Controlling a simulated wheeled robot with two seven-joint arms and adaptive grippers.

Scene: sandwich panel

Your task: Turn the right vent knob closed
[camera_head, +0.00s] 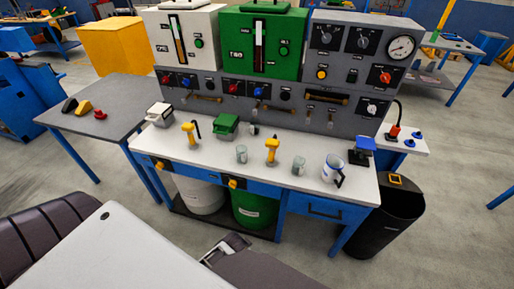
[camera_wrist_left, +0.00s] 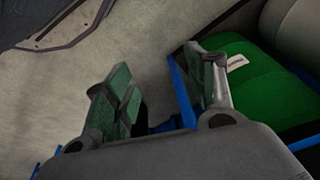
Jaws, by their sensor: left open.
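The grey panel (camera_head: 330,95) behind the workbench carries several knobs; I cannot read which is the right vent knob. A row of red, blue and black knobs, including a red knob (camera_head: 234,88) and a black knob (camera_head: 285,95), runs below the white and green units. Two dark dials (camera_head: 326,37) and an orange-red knob (camera_head: 385,77) are at the upper right. Two yellow knobs, the right one (camera_head: 233,184), are on the bench's front edge. My left gripper (camera_wrist_left: 163,88) is open and empty, its green-padded fingers apart, low near the green drum. My right gripper is not in view.
The bench top (camera_head: 215,155) holds yellow-handled tools, glasses and a white mug (camera_head: 332,167). Below are a white drum (camera_head: 201,196) and a green drum (camera_head: 255,208). A black bin (camera_head: 387,222) stands at the right end. A grey side table (camera_head: 110,112) stands left.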

